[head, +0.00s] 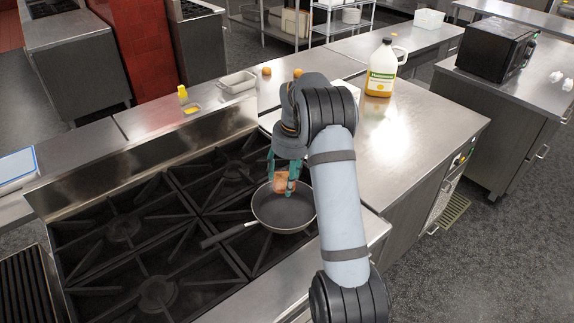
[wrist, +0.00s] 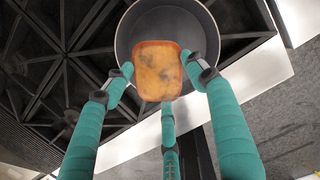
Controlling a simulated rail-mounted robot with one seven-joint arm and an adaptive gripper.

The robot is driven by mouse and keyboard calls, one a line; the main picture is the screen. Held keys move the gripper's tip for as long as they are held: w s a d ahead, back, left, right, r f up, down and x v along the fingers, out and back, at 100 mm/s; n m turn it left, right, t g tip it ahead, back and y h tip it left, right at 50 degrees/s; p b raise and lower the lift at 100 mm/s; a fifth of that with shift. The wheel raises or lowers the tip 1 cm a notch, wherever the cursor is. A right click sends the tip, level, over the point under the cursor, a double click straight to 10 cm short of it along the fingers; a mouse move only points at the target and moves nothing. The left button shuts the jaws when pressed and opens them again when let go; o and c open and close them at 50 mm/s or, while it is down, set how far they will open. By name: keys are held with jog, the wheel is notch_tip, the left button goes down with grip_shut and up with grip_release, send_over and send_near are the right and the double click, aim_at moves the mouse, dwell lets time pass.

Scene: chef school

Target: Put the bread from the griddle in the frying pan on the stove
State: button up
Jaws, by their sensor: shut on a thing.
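A toasted slice of bread (head: 281,182) is held between the green fingers of my gripper (head: 285,180). In the wrist view the bread (wrist: 158,70) is golden with dark patches, and the fingers of my gripper (wrist: 160,75) touch its sides. The dark frying pan (head: 283,214) sits on the front right burner of the stove (head: 122,285), its handle pointing left. The bread is over the pan's far part in the head view. The pan (wrist: 205,35) also shows behind the bread in the wrist view. Whether the bread touches the pan I cannot tell. I cannot make out bread on the griddle (head: 22,290).
A steel counter (head: 420,120) lies right of the stove, with a jug of yellow liquid (head: 381,72) on it. A black microwave (head: 484,50) is far right.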

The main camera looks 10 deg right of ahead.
jog(key=shift+w+d+f+m, duration=0.15)
jog(key=shift+w+d+m, duration=0.15)
jog(key=shift+m, duration=0.4)
jog(key=shift+w+f, duration=0.1)
jog(key=shift+f, duration=0.25)
jog(key=b, duration=0.7)
send_over(286, 210)
jog(key=f, duration=0.6)
jog(key=s+f, duration=0.1)
jog(key=f, duration=0.3)
jog(key=o, duration=1)
jog(key=shift+o, duration=0.5)
notch_tip(286, 210, up, 7)
jog(key=p, duration=0.4)
